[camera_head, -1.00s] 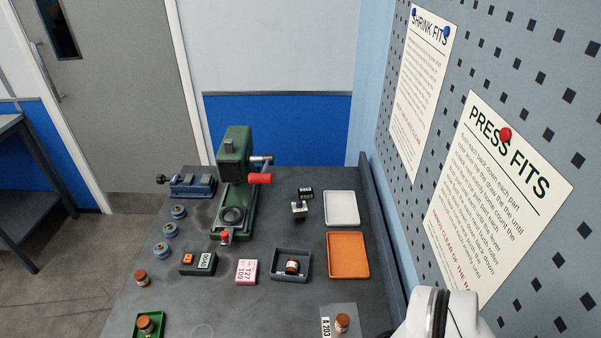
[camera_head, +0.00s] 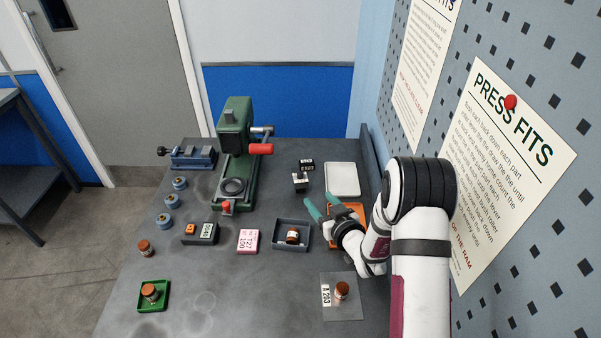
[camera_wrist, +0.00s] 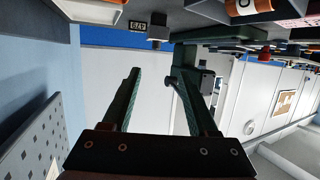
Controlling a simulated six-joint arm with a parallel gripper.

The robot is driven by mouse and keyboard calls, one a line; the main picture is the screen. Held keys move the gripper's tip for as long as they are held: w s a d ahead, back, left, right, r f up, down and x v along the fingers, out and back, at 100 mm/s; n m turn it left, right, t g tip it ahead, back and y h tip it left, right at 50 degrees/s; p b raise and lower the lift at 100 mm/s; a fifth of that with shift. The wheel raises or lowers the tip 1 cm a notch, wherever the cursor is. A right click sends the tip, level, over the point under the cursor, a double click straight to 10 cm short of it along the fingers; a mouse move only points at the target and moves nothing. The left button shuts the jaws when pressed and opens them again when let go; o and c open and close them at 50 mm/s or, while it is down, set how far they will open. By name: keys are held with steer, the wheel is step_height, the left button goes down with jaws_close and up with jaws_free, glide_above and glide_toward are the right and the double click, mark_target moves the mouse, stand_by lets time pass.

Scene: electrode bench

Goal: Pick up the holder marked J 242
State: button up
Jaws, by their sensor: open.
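A small holder (camera_head: 300,183) with a pale top and a dark lower part stands on the bench, left of the white tray. A black tag (camera_head: 307,163) with white characters is just behind it. The characters are too small to read, so I cannot confirm J 242. The tag also shows upside down in the wrist view (camera_wrist: 138,26), beside the holder (camera_wrist: 158,31). My gripper (camera_head: 322,204) is open with green fingers, empty, nearer the camera than the holder and apart from it. Its fingers also show in the wrist view (camera_wrist: 160,68).
A white tray (camera_head: 342,180) and a partly covered orange tray (camera_head: 358,211) lie by the right wall. A dark tray (camera_head: 279,241) holds a brown-topped part. The green press (camera_head: 237,150) stands to the left. A pink block (camera_head: 248,241) and a mat tagged A 203 (camera_head: 333,309) are nearer.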

mark_target(302, 176)
steer(key=x, duration=0.9)
steer(key=d+x, duration=0.1)
steer(key=x, duration=0.4)
steer(key=shift+w+a+f, duration=0.1)
steer(key=shift+w+f, duration=0.05)
steer(key=shift+w, duration=0.25)
jaws_close()
stand_by(0.4)
